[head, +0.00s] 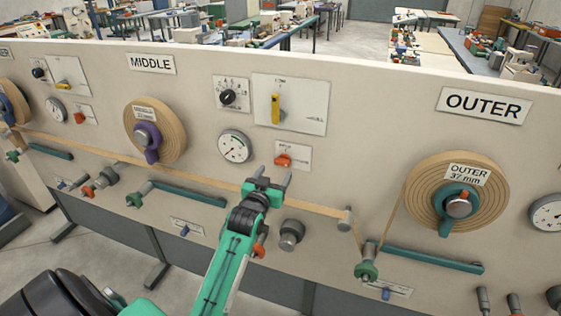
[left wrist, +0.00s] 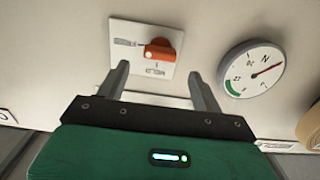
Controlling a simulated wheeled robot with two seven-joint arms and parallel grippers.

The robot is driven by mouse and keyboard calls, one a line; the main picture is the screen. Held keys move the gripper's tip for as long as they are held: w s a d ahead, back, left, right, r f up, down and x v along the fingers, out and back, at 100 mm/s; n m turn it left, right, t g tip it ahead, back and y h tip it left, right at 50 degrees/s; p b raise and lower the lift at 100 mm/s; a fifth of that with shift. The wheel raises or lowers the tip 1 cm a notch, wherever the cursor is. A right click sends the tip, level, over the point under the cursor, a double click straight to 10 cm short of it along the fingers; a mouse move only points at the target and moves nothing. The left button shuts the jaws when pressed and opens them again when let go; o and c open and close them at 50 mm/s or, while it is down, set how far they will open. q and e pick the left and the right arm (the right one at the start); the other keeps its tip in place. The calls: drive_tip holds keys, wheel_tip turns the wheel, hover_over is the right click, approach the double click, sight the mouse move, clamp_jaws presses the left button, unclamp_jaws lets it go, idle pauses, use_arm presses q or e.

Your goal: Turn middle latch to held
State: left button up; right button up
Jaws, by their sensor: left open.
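The middle latch (head: 283,160) is a small orange-red lever on a white plate, right of the round gauge in the middle section. In the left wrist view the latch (left wrist: 160,52) shows close up, on a plate with a marked slot symbol and an upside-down label. My left gripper (head: 269,172) is just below the latch plate, its two fingers pointing at the panel. In the left wrist view its fingers (left wrist: 158,72) are apart with nothing between them, and the latch lies beyond the fingertips. My right gripper is not in view.
A round gauge (head: 234,147) and a yellow lever (head: 275,108) are close by. A tan strip (head: 205,181) runs across the panel behind my gripper. A grey roller (head: 291,234) sticks out below right. The outer roll (head: 490,190) is farther right.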

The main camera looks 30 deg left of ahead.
sight(281, 163)
use_arm(q)
drive_tip(key=p+x, duration=0.1)
drive_tip(key=x, duration=0.3)
drive_tip(key=shift+w+r, duration=0.1)
drive_tip(key=shift+w+a, duration=0.1)
drive_tip(key=shift+w, duration=0.25)
drive_tip(key=shift+w+a, duration=0.1)
drive_tip(key=shift+w, duration=0.4)
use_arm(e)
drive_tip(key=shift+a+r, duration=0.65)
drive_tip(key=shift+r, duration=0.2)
use_arm(q)
drive_tip(key=c, duration=1)
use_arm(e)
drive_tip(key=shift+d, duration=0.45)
